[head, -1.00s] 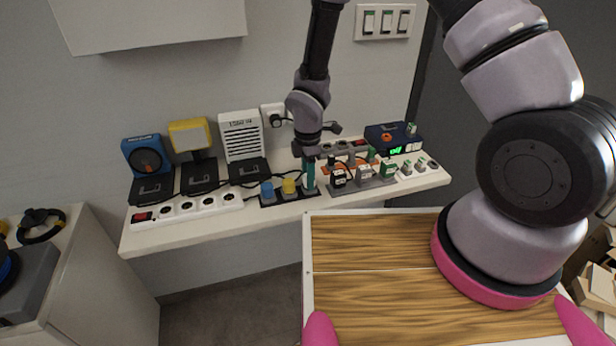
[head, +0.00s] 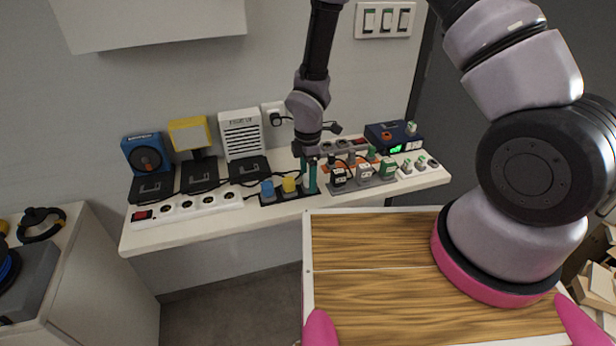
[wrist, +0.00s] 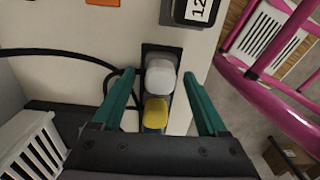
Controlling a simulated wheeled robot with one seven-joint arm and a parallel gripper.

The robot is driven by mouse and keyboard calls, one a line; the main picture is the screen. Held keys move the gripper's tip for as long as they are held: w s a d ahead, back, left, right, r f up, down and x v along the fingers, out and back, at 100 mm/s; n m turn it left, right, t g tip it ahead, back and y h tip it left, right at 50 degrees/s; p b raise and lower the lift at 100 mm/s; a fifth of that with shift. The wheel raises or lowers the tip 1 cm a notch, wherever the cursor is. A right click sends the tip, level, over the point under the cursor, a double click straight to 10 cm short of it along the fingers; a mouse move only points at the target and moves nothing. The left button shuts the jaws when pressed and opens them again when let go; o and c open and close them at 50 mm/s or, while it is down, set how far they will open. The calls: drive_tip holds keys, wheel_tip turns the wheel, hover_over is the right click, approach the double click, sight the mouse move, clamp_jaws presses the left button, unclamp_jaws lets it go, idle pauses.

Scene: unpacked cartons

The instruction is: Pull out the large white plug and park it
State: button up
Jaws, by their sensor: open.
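The large white plug (wrist: 160,80) stands at the end of a short black holder (wrist: 172,50), with a yellow plug (wrist: 155,108) beside it. In the head view my fingers hide the white plug; the yellow plug (head: 289,184) and a blue plug (head: 267,189) show left of them on the black holder (head: 268,202). My gripper (head: 311,190) points down over the right end of that holder. In the wrist view my open gripper (wrist: 160,74) has one teal finger on each side of the white plug, apart from it. Finger height relative to the plug is hard to judge.
A black plug (head: 339,177) with a number label and grey plugs (head: 364,172) stand close to the right. A white power strip (head: 190,206) and black adapters (head: 200,178) lie to the left. A black cable (wrist: 60,52) runs near one finger. The shelf's front edge is close.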

drive_tip(key=w+d+r+m+t, duration=0.1)
drive_tip(key=d+r+m, duration=0.3)
drive_tip(key=r, duration=0.7)
drive_tip(key=d+r+m+t, duration=0.1)
drive_tip(key=d+r+m, duration=0.3)
drive_tip(key=r, duration=0.6)
drive_tip(key=w+d+r+m+t, duration=0.1)
drive_tip(key=d+r+m, duration=0.3)
drive_tip(key=r, duration=0.7)
drive_tip(key=s+d+r+m+t+y, duration=0.2)
drive_tip(key=s+d+r+m+t, duration=0.2)
drive_tip(key=s+d+r+m, duration=0.7)
drive_tip(key=s+r+m, duration=0.2)
drive_tip(key=s+r, duration=0.1)
drive_tip(key=r, duration=0.1)
drive_tip(key=shift+m, duration=0.3)
drive_tip(key=shift+d+r, duration=0.1)
